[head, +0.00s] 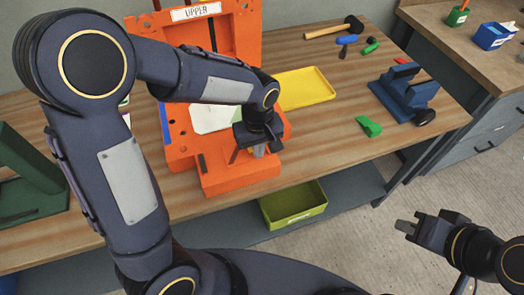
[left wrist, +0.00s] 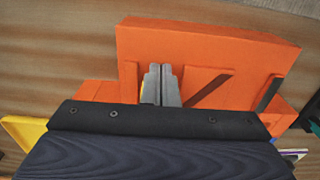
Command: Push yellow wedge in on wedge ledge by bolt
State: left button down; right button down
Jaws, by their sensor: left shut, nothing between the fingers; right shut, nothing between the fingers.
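The orange mould (head: 240,180) stands on the bench, with its upright half labelled UPPER (head: 196,12) behind. My left gripper (head: 259,152) is shut and empty, pointing down at the mould's front right part. In the left wrist view its shut fingers (left wrist: 162,86) are against or just above the orange block (left wrist: 215,60). Two dark bars lie on the block, one slanted (left wrist: 207,89) and one at the right (left wrist: 268,93); I cannot tell which is the bolt. My right gripper (head: 406,226) is shut and empty, off the bench.
A green wedge (head: 369,126) and a blue vise-like device (head: 405,97) stand to the right. A hammer (head: 335,29) lies at the back. A green bin (head: 295,205) sits on the lower shelf. Bare bench lies right of the mould.

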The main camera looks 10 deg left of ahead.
pick_arm(q)
jog(key=shift+w+a, duration=0.1)
jog(key=shift+w, duration=0.1)
jog(key=w+a, duration=0.2)
jog(key=shift+w, duration=0.35)
jog(key=shift+d, duration=0.1)
